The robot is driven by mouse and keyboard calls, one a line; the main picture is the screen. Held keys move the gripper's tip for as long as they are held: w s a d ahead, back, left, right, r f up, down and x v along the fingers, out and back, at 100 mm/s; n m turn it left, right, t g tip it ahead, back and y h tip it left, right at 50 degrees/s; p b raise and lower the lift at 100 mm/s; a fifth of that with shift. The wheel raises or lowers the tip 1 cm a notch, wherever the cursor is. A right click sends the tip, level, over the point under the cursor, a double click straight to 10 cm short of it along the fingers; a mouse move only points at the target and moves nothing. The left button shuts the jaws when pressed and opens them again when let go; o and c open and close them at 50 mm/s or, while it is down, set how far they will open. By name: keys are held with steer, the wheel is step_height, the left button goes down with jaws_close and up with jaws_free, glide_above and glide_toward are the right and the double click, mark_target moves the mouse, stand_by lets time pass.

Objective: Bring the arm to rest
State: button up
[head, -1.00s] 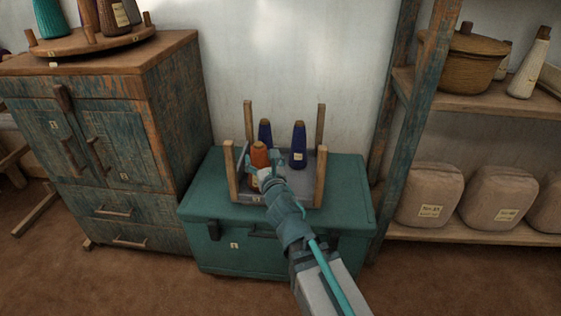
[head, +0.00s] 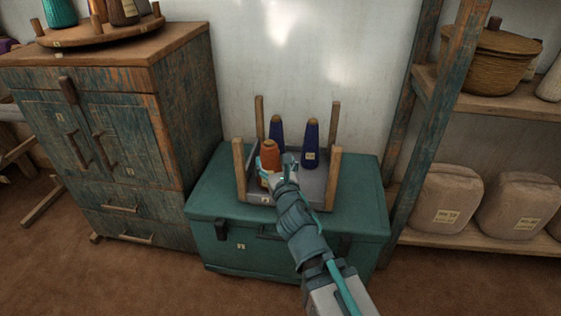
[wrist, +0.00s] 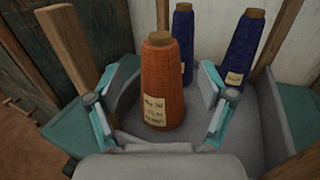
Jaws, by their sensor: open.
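My gripper (head: 275,172) is at the grey tray (head: 314,190) on the teal chest. In the wrist view my gripper (wrist: 160,108) has its two fingers spread wide, one on each side of an orange thread cone (wrist: 164,85). Neither finger appears to touch the cone. The orange cone, with a pale label, stands upright in the tray; it also shows in the head view (head: 270,152), partly hidden by my gripper. Two dark blue cones stand upright behind it, one at the left (head: 276,130) and one at the right (head: 310,148).
Wooden posts (head: 239,170) rise at the tray's corners, close to my gripper. The teal chest (head: 215,210) stands between a worn cabinet (head: 180,110) on the left and a shelf unit (head: 435,100) with wrapped bundles (head: 447,200) on the right. Bare floor lies in front.

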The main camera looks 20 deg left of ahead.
stand_by(0.3)
steer(key=m+p, duration=0.1)
steer(key=m+h+p, duration=0.1)
steer(key=shift+w+d+r+p, duration=0.15)
steer(key=shift+w+r+p, duration=0.05)
steer(key=shift+w+p, duration=0.15)
steer(key=s+d+f+m+g+h+p, duration=0.4)
steer(key=s+d+f+m+g+p, duration=0.15)
steer(key=d+m+p, duration=0.5)
steer(key=s+d+f+m+g+h+p, duration=0.4)
steer(key=s+d+f+m+g+p, duration=0.15)
steer(key=d+m+p, duration=0.55)
steer(key=s+d+f+m+g+h+p, duration=0.4)
steer(key=s+d+f+m+p, duration=0.25)
steer(key=d+m+p, duration=0.4)
steer(key=s+d+f+m+g+y+p, duration=0.1)
steer(key=s+d+m+g+p, duration=0.1)
steer(key=s, duration=0.8)
steer(key=s+d+f+m+g+y+p, duration=0.1)
steer(key=s+d+m+g, duration=0.3)
steer(key=s, duration=0.7)
steer(key=d+m+y+p, duration=0.1)
steer(key=d+m, duration=0.1)
steer(key=shift+s+d+f+m+g, duration=0.2)
steer(key=shift+s+m+g, duration=0.1)
steer(key=shift+g, duration=0.1)
